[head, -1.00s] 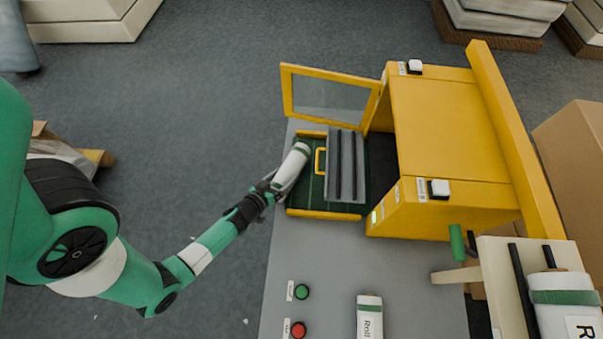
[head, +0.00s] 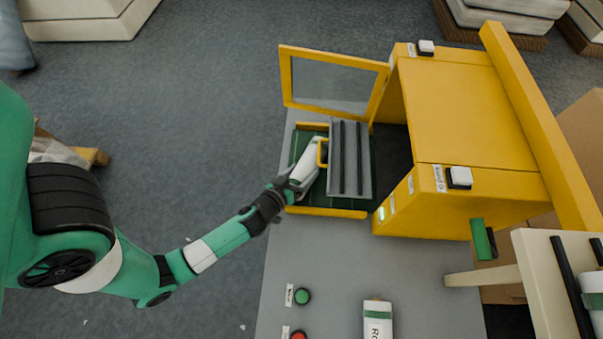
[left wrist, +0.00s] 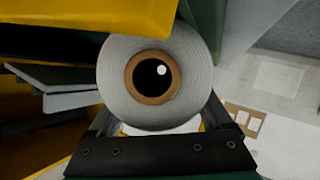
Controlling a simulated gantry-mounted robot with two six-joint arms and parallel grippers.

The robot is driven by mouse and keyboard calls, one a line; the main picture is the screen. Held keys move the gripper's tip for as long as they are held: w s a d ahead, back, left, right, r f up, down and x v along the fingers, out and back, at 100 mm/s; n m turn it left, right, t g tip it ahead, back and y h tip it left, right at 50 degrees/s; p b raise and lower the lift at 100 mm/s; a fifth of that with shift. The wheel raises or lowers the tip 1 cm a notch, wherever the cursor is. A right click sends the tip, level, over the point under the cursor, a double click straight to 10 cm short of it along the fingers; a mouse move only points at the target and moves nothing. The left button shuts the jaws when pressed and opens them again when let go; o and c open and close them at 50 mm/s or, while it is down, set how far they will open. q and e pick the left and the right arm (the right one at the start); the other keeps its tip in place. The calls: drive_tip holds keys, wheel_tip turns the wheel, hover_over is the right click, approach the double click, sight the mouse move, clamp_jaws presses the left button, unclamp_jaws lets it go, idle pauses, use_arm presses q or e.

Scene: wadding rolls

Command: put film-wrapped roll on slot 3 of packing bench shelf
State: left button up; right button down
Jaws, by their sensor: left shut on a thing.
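My left gripper (head: 293,186) is shut on a white roll (head: 311,163) with a green band. The roll lies tilted over the dark green bed in front of the yellow machine, beside the ribbed grey plate and its yellow handle (head: 322,153). In the left wrist view the roll's round end (left wrist: 117,75) with its brown core faces me; I cannot tell whether the roll touches the bed. A cream bench shelf (head: 538,285) with black bars is at the lower right, partly cut off. A roll (head: 590,292) shows at its right edge. My right gripper is not in view.
The yellow machine (head: 470,110) stands right of the bed, its framed door (head: 335,80) open. The table's middle is clear.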

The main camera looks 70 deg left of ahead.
use_arm(q)
drive_tip(key=o, duration=1.3)
drive_tip(key=shift+f, duration=0.15)
drive_tip(key=shift+s+d+r, duration=0.15)
drive_tip(key=shift+r, duration=0.1)
drive_tip(key=p+v, duration=0.2)
drive_tip(key=v, duration=0.8)
drive_tip(key=shift+d, duration=0.1)
drive_tip(key=shift+s+d+r, duration=0.2)
drive_tip(key=shift+s+r, duration=0.2)
drive_tip(key=shift+s, duration=0.2)
